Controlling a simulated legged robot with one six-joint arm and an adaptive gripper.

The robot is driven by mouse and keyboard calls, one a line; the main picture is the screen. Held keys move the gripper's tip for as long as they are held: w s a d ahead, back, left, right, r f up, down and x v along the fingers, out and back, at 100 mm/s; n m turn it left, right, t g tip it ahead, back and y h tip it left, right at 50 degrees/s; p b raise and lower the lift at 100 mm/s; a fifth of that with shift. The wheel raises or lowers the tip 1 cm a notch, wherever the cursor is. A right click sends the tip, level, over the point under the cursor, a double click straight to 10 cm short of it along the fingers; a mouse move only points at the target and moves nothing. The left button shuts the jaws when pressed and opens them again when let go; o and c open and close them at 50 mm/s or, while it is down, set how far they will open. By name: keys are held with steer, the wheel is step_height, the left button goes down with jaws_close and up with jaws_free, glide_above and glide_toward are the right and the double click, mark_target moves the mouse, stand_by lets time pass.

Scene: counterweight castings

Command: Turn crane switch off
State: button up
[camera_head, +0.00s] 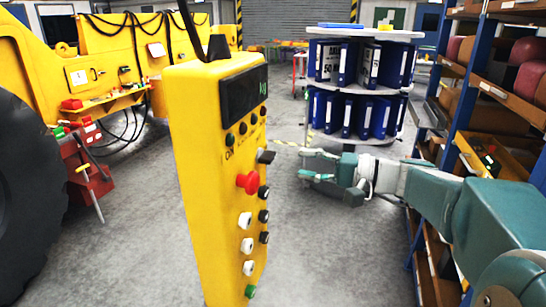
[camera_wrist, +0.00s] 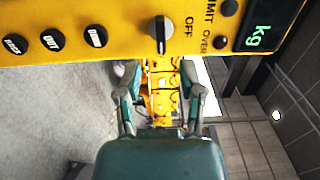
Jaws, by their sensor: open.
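The crane control box is a tall yellow pendant (camera_head: 205,180) standing upright in the middle of the head view. Its yellow face crosses the top of the wrist view (camera_wrist: 120,14). A dark rotary switch (camera_head: 266,157) sticks out of its right side above the red button. In the wrist view the switch (camera_wrist: 160,34) has a grey bar handle lying vertical in the picture, with the word OFF to its right. I cannot tell its setting for sure. My gripper (camera_head: 318,168) is open and empty, right of the box and apart from it. In the wrist view its fingertips (camera_wrist: 160,72) straddle the line below the switch.
A red mushroom button (camera_head: 247,182) and several white and black buttons sit below the switch. A lit display (camera_head: 243,93) is above it. A round rack of blue binders (camera_head: 355,112) stands behind my gripper. Shelving (camera_head: 475,90) is at right, a large tyre (camera_head: 35,190) at left.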

mark_target(271, 155)
steer(key=x, duration=0.7)
steer(key=shift+w+a+f, duration=0.1)
steer(key=shift+w+a, duration=0.05)
steer(key=shift+a, duration=0.1)
jaws_close()
